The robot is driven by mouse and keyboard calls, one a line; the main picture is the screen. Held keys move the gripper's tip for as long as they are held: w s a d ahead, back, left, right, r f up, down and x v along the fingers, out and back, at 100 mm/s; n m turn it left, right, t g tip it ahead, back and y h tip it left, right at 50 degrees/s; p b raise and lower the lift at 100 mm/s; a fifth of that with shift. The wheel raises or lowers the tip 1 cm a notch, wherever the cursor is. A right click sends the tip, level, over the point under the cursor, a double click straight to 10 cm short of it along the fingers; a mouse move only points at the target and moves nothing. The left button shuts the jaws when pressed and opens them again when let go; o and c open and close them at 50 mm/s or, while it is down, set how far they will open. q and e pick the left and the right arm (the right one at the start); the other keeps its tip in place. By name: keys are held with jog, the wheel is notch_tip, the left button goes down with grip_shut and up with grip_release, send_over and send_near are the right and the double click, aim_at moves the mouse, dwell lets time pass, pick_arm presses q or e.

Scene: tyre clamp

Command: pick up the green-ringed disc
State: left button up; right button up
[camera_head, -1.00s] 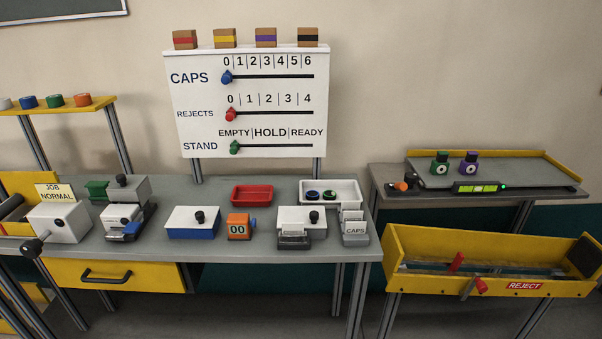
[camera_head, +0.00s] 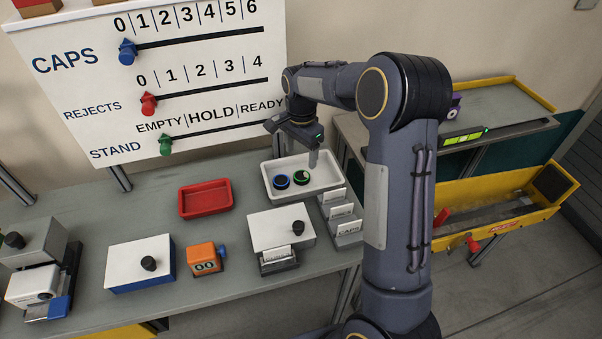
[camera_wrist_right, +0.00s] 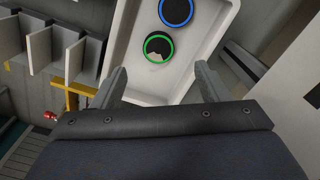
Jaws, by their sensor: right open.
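The green-ringed disc (camera_head: 301,177) lies in the white tray (camera_head: 330,184) on the workbench, just right of a blue-ringed disc (camera_head: 281,182). In the right wrist view the green-ringed disc (camera_wrist_right: 158,47) has a dark face with a pale patch at its lower part, and the blue-ringed disc (camera_wrist_right: 176,11) is above it. My right gripper (camera_head: 300,150) is over the tray's back part, above the discs. In the right wrist view its two fingers (camera_wrist_right: 158,88) stand wide apart with nothing between them; the green-ringed disc is beyond their tips. My left gripper does not show.
A white box with a black knob (camera_head: 281,228) is in front of the tray. A red tray (camera_head: 206,199) and an orange counter (camera_head: 205,260) are to the left. The slider board (camera_head: 180,120) rises behind.

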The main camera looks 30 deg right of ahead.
aim_at(302, 175)
jog(key=shift+f, duration=0.45)
notch_tip(302, 175, down, 6)
jog(key=shift+s+d+f+p, duration=0.1)
jog(key=shift+f+p, duration=0.1)
jog(key=shift+p, duration=0.8)
jog(key=shift+f, duration=0.35)
jog(key=shift+c, duration=0.3)
jog(key=c, duration=1)
